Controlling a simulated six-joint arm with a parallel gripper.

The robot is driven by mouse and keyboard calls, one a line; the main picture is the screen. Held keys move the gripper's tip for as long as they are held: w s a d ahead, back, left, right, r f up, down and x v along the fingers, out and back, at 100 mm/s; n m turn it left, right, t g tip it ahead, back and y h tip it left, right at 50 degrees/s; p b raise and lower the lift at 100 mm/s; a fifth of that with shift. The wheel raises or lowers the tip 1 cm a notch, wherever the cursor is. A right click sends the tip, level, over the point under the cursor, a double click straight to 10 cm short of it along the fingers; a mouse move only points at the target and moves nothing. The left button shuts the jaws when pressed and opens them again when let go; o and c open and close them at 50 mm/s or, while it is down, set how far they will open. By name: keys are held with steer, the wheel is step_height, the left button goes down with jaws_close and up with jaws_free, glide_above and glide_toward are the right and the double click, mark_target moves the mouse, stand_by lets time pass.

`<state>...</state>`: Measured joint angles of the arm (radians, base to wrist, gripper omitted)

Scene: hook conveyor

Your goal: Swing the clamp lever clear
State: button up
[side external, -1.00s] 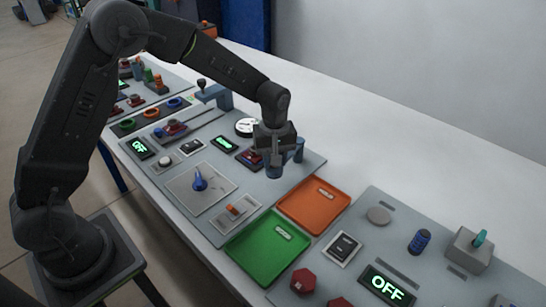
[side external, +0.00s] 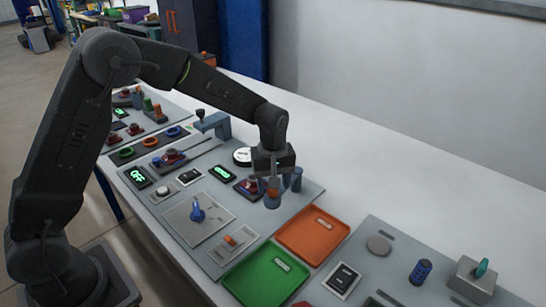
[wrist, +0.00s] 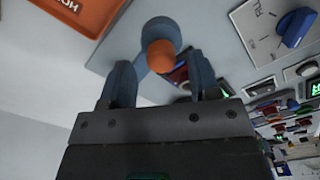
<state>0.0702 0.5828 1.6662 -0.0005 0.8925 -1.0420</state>
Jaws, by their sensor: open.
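The clamp lever (wrist: 140,67) shows in the wrist view as a blue-grey arm with a rounded end and an orange ball knob (wrist: 161,55). My gripper (wrist: 161,80) is open, with one blue-grey finger on either side of the lever. The knob appears between and slightly beyond the fingertips, and I cannot tell whether either finger touches it. In the side view my gripper (side external: 284,189) points down over the right end of the grey panel, with a bit of the orange knob (side external: 274,187) showing. The fingers hide most of the lever there.
An orange tray (side external: 341,238) and a green tray (side external: 240,285) lie close to the gripper. A blue rotary knob (side external: 197,209) and an orange switch (side external: 230,240) are on the same panel. A blue-grey bracket (side external: 214,123) stands behind. White table is clear behind the trays.

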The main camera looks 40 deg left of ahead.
step_height(320, 180, up, 12)
steer(key=shift+f, duration=0.25)
steer(key=s+a+r+m+t, duration=0.1)
steer(key=s+r+m, duration=0.25)
steer(key=s, duration=0.25)
steer(key=s+a+r+m+t, duration=0.1)
steer(key=s+r+m+t, duration=0.1)
steer(key=s+r, duration=0.3)
steer(key=s+f+m+t, duration=0.1)
steer(key=s+m, duration=0.1)
steer(key=s, duration=0.5)
steer(key=s+a+f+m+t, duration=0.1)
steer(key=s+f+m, duration=0.1)
steer(key=s, duration=0.6)
steer(key=shift+m+t, duration=0.3)
steer(key=shift+m, duration=0.55)
